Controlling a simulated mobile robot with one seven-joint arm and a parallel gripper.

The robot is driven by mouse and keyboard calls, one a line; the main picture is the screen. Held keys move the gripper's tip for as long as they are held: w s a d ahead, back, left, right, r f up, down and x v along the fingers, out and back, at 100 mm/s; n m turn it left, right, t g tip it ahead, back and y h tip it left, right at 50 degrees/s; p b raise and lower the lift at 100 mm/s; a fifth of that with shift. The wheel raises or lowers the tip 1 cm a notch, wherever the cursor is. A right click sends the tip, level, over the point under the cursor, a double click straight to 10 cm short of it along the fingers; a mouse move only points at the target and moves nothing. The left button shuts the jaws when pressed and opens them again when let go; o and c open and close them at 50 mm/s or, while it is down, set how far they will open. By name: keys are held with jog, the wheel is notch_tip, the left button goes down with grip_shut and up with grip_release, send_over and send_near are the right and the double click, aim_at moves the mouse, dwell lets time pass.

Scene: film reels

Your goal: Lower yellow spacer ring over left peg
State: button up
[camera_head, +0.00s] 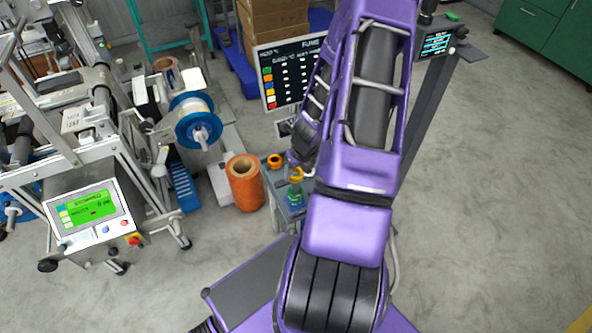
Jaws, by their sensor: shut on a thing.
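The yellow spacer ring (296,173) is small in view, just left of my purple arm. My gripper (293,163) shows only in part beside the arm and is shut on the ring. Directly below the ring in the picture, a stack of green and blue pieces (295,195) stands on a grey stand (284,222). I cannot tell whether the ring touches this stack or is around a peg. An orange ring (274,161) sits on the stand further back and left. No bare peg can be made out, and my arm hides the stand's right side.
A large orange roll (245,182) stands just left of the stand. A machine with a blue-flanged reel (193,118) and a green-screened panel (88,214) fills the left. A dark sign (285,75) stands behind. The grey floor (490,200) at right is clear.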

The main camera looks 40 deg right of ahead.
aim_at(296, 183)
jog(key=shift+f+b, duration=3.2)
jog(key=shift+b, duration=0.7)
dwell(0.4)
jog(key=o, duration=1.5)
jog(key=shift+c, duration=0.2)
jog(key=p+v, duration=0.6)
jog(key=v, duration=1.1)
jog(key=shift+r, duration=0.3)
